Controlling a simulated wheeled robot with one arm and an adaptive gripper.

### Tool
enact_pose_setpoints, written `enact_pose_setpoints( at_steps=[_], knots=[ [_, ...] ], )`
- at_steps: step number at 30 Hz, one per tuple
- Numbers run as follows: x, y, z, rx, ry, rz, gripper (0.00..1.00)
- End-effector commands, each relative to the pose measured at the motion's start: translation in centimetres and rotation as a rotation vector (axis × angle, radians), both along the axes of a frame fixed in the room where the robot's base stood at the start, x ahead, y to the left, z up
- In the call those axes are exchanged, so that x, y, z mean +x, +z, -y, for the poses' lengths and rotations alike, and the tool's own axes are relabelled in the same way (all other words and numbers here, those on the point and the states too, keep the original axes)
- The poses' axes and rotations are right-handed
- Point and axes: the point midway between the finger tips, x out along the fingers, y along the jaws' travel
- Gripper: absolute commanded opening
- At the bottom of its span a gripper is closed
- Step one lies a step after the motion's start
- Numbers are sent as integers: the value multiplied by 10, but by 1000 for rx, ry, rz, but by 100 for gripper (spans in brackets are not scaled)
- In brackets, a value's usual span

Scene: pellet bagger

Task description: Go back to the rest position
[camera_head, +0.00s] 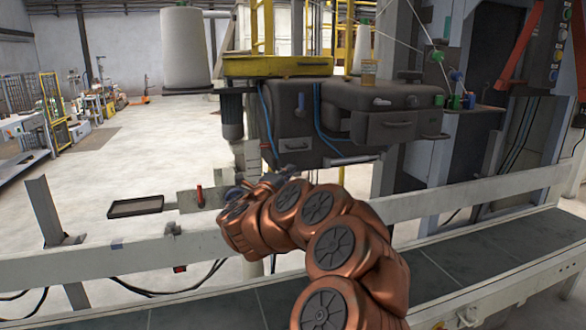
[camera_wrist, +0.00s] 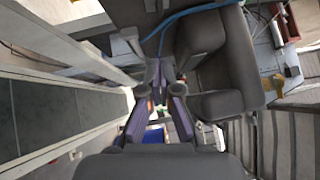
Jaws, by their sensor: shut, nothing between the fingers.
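My gripper (camera_wrist: 157,72) shows in the wrist view with its two purplish fingers converging at the tips, shut with nothing held. In the head view my gripper (camera_head: 247,186) is small and partly hidden behind my copper-coloured arm. It is close to the rail and below the dark grey bagging machine (camera_head: 290,125). In the wrist view the grey machine body (camera_wrist: 222,60) fills the area to the right of the fingers. I cannot tell whether the fingertips touch it.
A conveyor (camera_head: 480,255) with pale side rails runs across the front, under my arm. A small black tray (camera_head: 135,206) is left of the gripper. A yellow platform (camera_head: 278,66) and a white cylinder (camera_head: 185,50) stand above. Open floor (camera_head: 130,165) lies at the left.

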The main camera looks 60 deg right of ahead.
Motion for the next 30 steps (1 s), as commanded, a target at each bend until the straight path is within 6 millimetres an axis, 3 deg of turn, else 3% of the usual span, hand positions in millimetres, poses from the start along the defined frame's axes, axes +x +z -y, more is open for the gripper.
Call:
enact_pose_setpoints(
  at_steps=[12,17,20,23,27,30],
  knots=[
    [-1,0,-7,0,2,0,0],
    [27,6,-26,0,103,-34,0],
    [65,13,-58,-3,253,-91,0],
    [106,15,-104,-12,432,-174,0],
    [151,13,-177,-37,680,-308,0],
    [171,7,-232,-64,843,-414,0]
  ],
)
